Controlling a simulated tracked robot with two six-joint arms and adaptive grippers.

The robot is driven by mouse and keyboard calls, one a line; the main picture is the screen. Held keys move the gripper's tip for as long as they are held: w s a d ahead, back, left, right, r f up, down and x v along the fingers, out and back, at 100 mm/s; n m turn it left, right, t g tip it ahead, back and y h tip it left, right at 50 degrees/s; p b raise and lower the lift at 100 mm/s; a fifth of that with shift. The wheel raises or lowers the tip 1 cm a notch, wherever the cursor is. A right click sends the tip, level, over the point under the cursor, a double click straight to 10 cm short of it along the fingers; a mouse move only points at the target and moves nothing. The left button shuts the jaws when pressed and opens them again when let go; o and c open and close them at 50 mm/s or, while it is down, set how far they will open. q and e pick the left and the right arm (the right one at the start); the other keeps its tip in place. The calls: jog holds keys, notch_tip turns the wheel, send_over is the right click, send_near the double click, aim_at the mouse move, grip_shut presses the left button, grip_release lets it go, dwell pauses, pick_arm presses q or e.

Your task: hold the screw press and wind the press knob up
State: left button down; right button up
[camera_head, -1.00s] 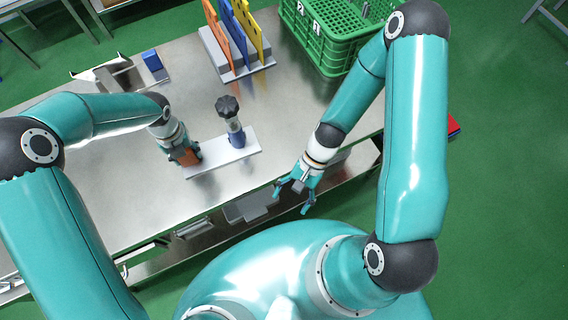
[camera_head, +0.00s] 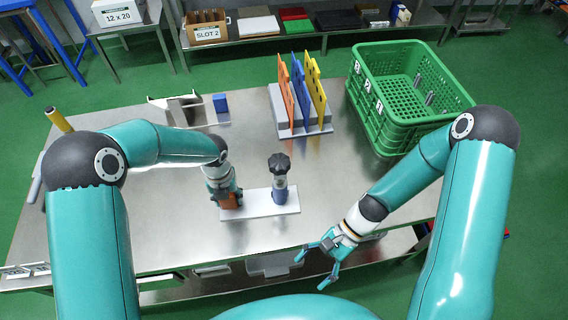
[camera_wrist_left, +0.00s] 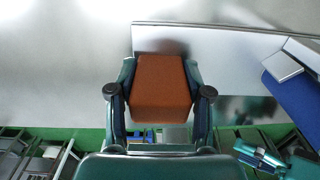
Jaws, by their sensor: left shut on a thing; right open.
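The screw press stands near the table's front edge: a pale base plate (camera_head: 258,205), a blue post (camera_head: 280,190) and a black press knob (camera_head: 279,163) on top. My left gripper (camera_head: 229,200) is shut on the orange-brown block (camera_wrist_left: 162,88) at the left end of the plate. The wrist view shows the block between both fingers, with the plate behind it and part of the blue post (camera_wrist_left: 296,92) at the right. My right gripper (camera_head: 329,263) is open and empty, in front of the table edge, right of the press and apart from it.
A rack (camera_head: 302,128) with orange, blue and yellow boards stands behind the press. A green crate (camera_head: 385,135) is at the right rear. A metal holder (camera_head: 184,111) and a small blue box (camera_head: 220,103) lie at the left rear. The table around the press is clear.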

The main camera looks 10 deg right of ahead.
jog(key=w+r+m+y, duration=0.4)
jog(key=w+r+y, duration=0.1)
jog(key=w+r, duration=0.6)
jog(key=t+y, duration=0.2)
jog(key=y, duration=0.2)
send_near(280, 160)
jog(key=a, duration=0.3)
jog(key=s+a, duration=0.1)
jog(key=a, duration=0.6)
jog(key=shift+s+f, duration=0.1)
jog(key=shift+s, duration=0.15)
jog(key=c, duration=1.2)
